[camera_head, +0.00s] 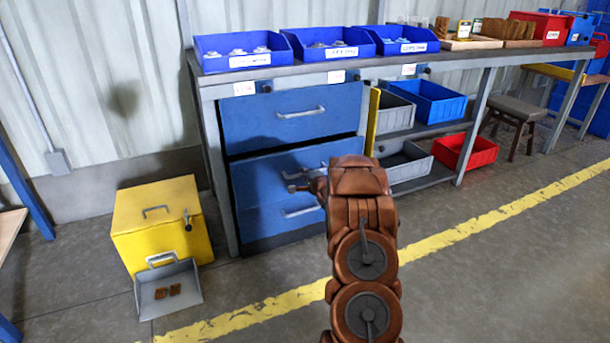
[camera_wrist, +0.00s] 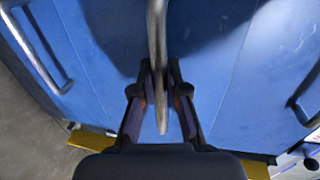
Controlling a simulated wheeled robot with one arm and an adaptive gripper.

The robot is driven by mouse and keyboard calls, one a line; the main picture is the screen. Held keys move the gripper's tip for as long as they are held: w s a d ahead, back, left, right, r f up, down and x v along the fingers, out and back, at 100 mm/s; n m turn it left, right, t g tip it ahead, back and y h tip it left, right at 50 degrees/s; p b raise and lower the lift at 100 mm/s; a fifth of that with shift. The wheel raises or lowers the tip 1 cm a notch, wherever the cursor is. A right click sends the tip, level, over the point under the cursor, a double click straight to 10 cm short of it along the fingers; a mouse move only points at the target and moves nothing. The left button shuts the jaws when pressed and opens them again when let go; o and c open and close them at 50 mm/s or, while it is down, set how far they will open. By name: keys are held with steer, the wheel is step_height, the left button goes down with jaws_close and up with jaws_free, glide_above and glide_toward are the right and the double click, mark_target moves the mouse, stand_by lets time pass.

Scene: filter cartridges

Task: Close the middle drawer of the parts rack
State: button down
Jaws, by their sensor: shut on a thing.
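The parts rack is a blue drawer unit under the workbench. Its middle drawer (camera_head: 258,176) sits below the top drawer (camera_head: 262,122) and above the bottom drawer (camera_head: 265,217). A dark strip shows between the top and middle fronts; how far the middle drawer stands out is hard to tell. My gripper (camera_head: 302,181) is at the middle drawer's front, and my arm hides its right part. In the wrist view, my gripper (camera_wrist: 160,88) is shut on the drawer's bar handle (camera_wrist: 157,30), one finger on each side. The bottom drawer's handle (camera_wrist: 38,50) shows at left there.
A yellow box (camera_head: 150,222) and a grey scoop-like tray (camera_head: 168,285) stand on the floor left of the rack. Blue bins (camera_head: 233,62) line the bench top. A yellow panel (camera_head: 373,120) stands at the rack's right side. Floor in front is clear.

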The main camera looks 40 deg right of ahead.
steer(key=shift+w+r+p, duration=0.2)
steer(key=shift+w+p, duration=0.15)
steer(key=shift+p, duration=0.35)
steer(key=p+x, duration=0.1)
steer(key=p, duration=0.2)
steer(key=p+x, duration=0.2)
steer(key=p, duration=0.1)
steer(key=shift+w+d+r+p, duration=0.25)
steer(key=shift+w+p, duration=0.1)
steer(key=shift+p, duration=0.05)
steer(key=c, duration=1.2)
jaws_free()
steer(key=shift+f, duration=0.1)
